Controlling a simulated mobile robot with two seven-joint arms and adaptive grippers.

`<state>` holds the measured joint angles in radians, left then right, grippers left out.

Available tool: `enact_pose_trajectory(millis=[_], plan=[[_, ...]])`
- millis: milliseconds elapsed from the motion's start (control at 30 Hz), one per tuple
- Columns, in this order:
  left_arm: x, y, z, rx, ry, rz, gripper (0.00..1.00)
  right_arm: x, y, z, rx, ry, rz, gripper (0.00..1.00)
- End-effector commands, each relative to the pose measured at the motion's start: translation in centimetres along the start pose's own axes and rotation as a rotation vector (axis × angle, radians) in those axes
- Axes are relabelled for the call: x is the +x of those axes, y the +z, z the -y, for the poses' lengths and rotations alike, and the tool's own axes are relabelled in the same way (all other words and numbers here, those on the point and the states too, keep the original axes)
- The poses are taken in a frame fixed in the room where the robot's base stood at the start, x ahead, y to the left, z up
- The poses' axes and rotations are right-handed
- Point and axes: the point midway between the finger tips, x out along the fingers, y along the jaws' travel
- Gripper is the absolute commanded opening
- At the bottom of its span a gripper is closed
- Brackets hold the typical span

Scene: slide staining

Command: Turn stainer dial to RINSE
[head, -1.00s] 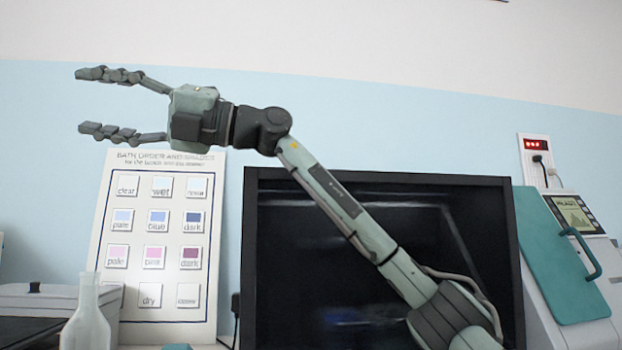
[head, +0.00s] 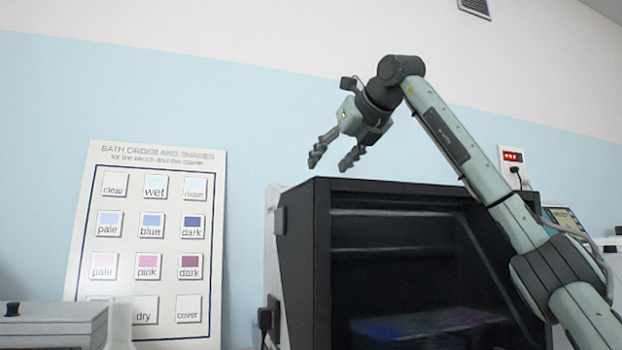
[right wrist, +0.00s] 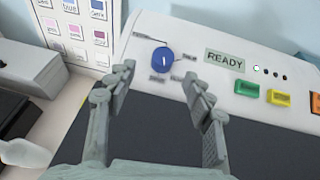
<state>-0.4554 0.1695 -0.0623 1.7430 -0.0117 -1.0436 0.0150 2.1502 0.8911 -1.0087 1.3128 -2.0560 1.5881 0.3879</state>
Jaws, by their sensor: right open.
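The blue dial (right wrist: 163,59) sits on a sloped white panel (right wrist: 215,35) in the right wrist view. Small labels surround it, too blurred to read, so I cannot tell which one it points to. A display (right wrist: 225,60) beside it reads READY. My right gripper (head: 331,162) is open and empty, pointing down-left above the top left of a black-fronted machine (head: 330,240) in the head view. In the wrist view its fingertips (right wrist: 159,74) lie either side of the dial in the picture, apart from it. The dial is not visible in the head view. My left gripper is not in view.
Green (right wrist: 247,89) and yellow (right wrist: 278,98) buttons lie right of the dial. A bath order chart (head: 150,245) stands against the wall on the left. A grey box (head: 55,325) and a pale bottle (head: 120,330) are at lower left.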

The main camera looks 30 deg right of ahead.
Motion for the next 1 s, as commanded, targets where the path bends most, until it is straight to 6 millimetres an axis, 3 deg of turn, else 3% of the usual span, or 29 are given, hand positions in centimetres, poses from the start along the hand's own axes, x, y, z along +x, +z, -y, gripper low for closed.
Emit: enact_pose_trajectory(millis=[500,867,1000], plan=[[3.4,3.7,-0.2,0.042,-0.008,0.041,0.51,6.8,0.0,0.5,0.001,-0.011,-0.003,0.52],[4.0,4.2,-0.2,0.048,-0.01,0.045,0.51,7.7,-0.1,0.4,0.0,-0.01,-0.001,0.52],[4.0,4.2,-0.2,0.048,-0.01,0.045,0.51,7.7,-0.1,0.4,0.001,-0.009,-0.002,0.39]])
